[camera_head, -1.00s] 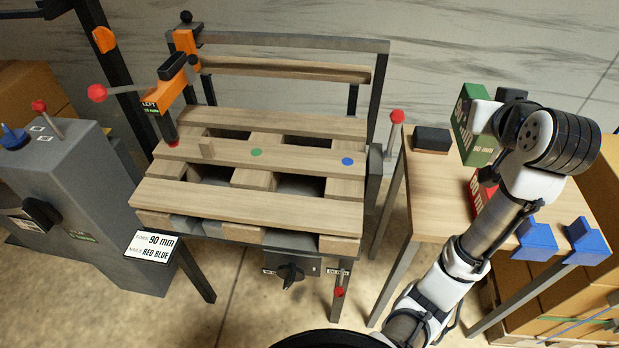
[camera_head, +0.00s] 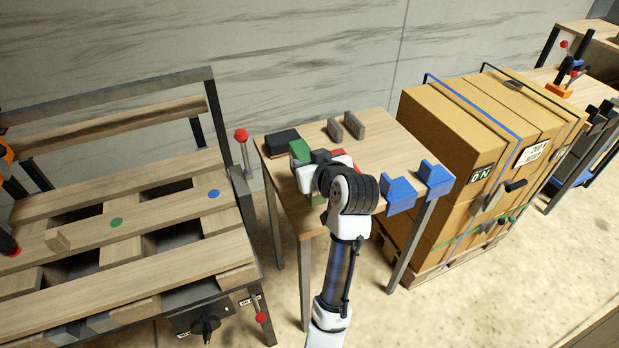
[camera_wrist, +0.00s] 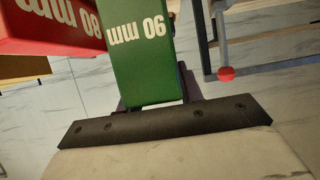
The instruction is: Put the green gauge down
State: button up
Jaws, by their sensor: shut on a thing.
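The green gauge (camera_head: 300,150) is a block marked 90 mm, partly hidden behind my gripper in the head view. In the wrist view it (camera_wrist: 140,60) stands out from between the dark fingers. My gripper (camera_head: 317,162) is shut on it, over the left part of the small wooden table (camera_head: 384,140). I cannot tell whether the gauge touches the tabletop. The red gauge (camera_head: 343,160), marked 80 mm, is just right of my gripper and mostly hidden by it. In the wrist view the red gauge (camera_wrist: 45,28) is beside the green one.
A black block (camera_head: 283,143) and two grey upright pieces (camera_head: 346,127) are at the table's back. Two blue brackets (camera_head: 399,194) sit on its front right edge. A wooden pallet on a stand (camera_head: 130,230) is left, with a red-knobbed lever (camera_head: 241,136). Strapped cardboard boxes (camera_head: 465,130) stand right.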

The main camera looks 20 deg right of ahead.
jog(key=shift+f, duration=2.6)
jog(key=shift+f, duration=0.15)
jog(key=o, duration=1.1)
jog(key=shift+o, duration=0.2)
